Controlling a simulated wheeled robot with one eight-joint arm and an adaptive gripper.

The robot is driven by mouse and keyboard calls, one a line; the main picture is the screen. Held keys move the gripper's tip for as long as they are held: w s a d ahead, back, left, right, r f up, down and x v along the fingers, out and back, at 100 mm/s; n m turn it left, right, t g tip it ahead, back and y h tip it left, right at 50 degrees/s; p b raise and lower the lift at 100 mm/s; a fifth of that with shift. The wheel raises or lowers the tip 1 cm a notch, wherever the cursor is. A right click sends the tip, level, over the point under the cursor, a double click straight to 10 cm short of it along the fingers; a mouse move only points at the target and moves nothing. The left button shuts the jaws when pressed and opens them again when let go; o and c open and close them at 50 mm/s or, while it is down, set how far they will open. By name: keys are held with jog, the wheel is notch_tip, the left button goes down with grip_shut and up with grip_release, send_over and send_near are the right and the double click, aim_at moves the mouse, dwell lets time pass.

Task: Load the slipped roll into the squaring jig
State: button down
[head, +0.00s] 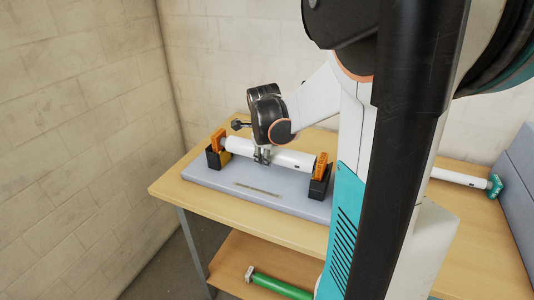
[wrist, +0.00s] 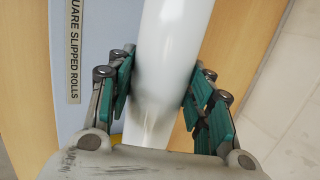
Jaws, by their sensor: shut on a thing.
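The slipped roll (head: 292,158) is a white cylinder lying lengthwise over the squaring jig. The jig is a grey-blue base plate (head: 207,177) with a black and orange holder at the left (head: 218,140) and another at the right (head: 320,167). The roll spans between the two holders; whether it rests fully in them I cannot tell. My gripper (head: 262,156) reaches down onto the roll left of its middle, shut on it. In the wrist view the roll (wrist: 172,50) runs between the green-padded fingers (wrist: 158,88).
The jig stands on a wooden table (head: 265,228) by a block wall. Another white roll with a green end (head: 462,178) lies at the right, near a grey panel (head: 518,165). A green roll (head: 282,287) lies on the lower shelf. The jig plate carries a label (wrist: 74,50).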

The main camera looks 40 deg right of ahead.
jog(key=shift+f+b, duration=0.4)
jog(key=shift+f, duration=0.2)
jog(key=c, duration=0.8)
grip_release()
jog(key=shift+r, duration=0.1)
jog(key=shift+r, duration=0.25)
jog(key=p+v, duration=1)
jog(key=v, duration=0.2)
jog(key=shift+r, duration=0.3)
